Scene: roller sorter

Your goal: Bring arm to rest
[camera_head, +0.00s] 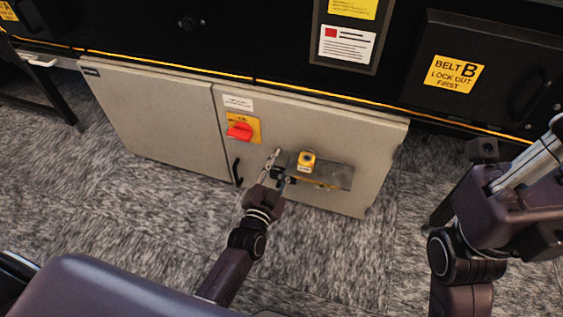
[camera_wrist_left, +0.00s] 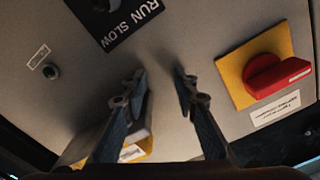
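My left gripper (camera_head: 279,170) is in front of the right-hand grey cabinet door (camera_head: 250,150), just left of a small shelf. In the left wrist view its two fingers (camera_wrist_left: 160,78) are apart with nothing between them, facing a grey panel. My right arm (camera_head: 500,215) is raised at the right edge of the head view. Its outer end is cut off by the frame, so its finger state is unclear.
A red rotary switch (camera_head: 239,131) on a yellow plate is left of the left gripper. A yellow object (camera_head: 307,160) sits on the small grey shelf (camera_head: 338,176). A black door handle (camera_head: 237,171) is nearby. Carpet (camera_head: 150,220) in front is clear.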

